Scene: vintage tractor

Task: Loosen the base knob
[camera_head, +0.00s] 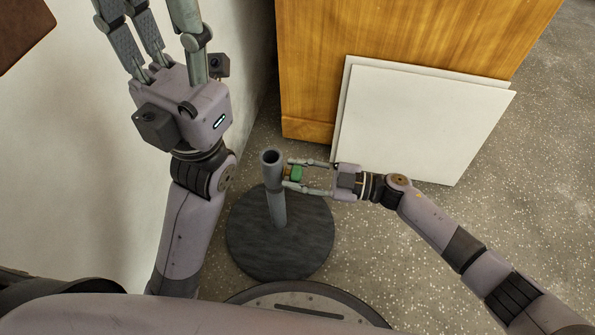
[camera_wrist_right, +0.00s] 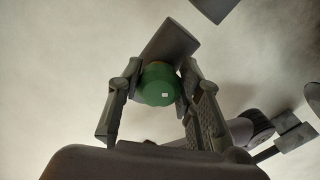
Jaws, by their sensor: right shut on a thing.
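The base knob (camera_head: 296,174) is green and sits on the side of a grey upright tube near its top. In the right wrist view the knob (camera_wrist_right: 159,84) shows as a round green piece between the two fingers. My right gripper (camera_head: 290,175) comes from the right and is shut on the knob, one finger on each side. The tube (camera_head: 276,203) stands on a round dark base plate (camera_head: 280,247). My left gripper (camera_head: 160,35) is raised at the upper left, away from the knob. Its fingers run to the top edge, so their tips are out of view.
A wooden cabinet (camera_head: 400,35) stands behind, with white panels (camera_head: 415,120) leaning on it. A pale wall (camera_head: 110,110) is at the left. Speckled floor (camera_head: 500,190) is clear at the right.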

